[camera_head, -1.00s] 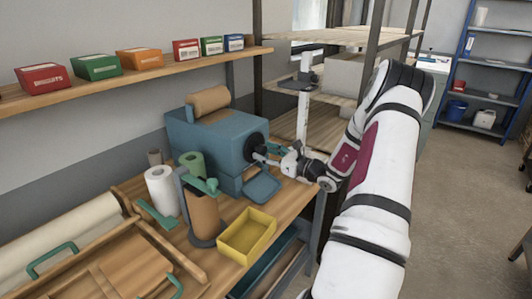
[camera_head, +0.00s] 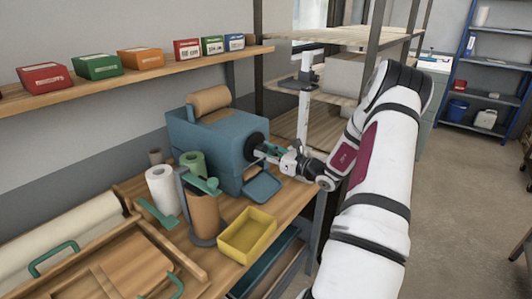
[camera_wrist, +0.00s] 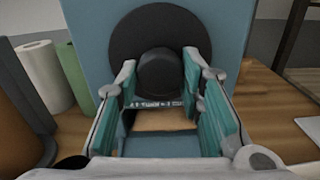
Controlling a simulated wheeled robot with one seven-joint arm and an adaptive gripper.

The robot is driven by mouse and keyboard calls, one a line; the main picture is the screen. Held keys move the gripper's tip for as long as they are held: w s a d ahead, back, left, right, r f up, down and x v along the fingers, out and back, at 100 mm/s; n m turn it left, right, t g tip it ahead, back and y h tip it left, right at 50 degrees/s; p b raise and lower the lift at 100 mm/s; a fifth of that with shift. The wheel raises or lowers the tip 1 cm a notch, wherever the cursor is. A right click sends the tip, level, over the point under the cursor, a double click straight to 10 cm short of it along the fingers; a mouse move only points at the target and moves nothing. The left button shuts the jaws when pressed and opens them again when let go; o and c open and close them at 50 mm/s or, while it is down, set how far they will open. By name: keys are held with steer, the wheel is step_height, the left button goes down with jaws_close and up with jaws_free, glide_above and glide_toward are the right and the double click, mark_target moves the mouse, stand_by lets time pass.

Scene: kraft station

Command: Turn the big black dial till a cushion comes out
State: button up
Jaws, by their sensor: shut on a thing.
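The blue machine (camera_head: 222,140) stands on the wooden bench, with a brown paper roll (camera_head: 209,101) on top. Its big black dial (camera_head: 254,141) is on the side facing my arm. In the wrist view the dial (camera_wrist: 125,40) is a black disc with a round knob (camera_wrist: 160,78) at its centre. My gripper (camera_head: 264,153) is shut on this knob, with one teal-padded finger on each side. A blue tray (camera_head: 262,187) sits below the dial and looks empty. In the wrist view a tan patch shows below the knob; I cannot tell whether it is a cushion.
A yellow bin (camera_head: 247,236), a brown roll on a stand (camera_head: 204,216), a white roll (camera_head: 161,190) and a green roll (camera_head: 193,164) stand on the bench near the machine. Small boxes line the shelf (camera_head: 160,77) above. A metal rack stands behind my arm.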

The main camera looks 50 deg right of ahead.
steer(key=m+p, duration=0.1)
steer(key=m, duration=0.3)
steer(key=shift+m, duration=0.3)
steer(key=m+p, duration=0.1)
steer(key=m, duration=0.4)
steer(key=shift+r+m, duration=0.1)
steer(key=shift+m, duration=0.2)
steer(key=m+p, duration=0.1)
steer(key=m, duration=0.3)
steer(key=m+p, duration=0.1)
steer(key=m, duration=0.3)
steer(key=shift+m, duration=0.6)
steer(key=o, duration=1.2)
steer(key=shift+c, duration=0.2)
steer(key=shift+s, duration=0.1)
steer(key=s, duration=1.1)
steer(key=shift+s+d, duration=0.4)
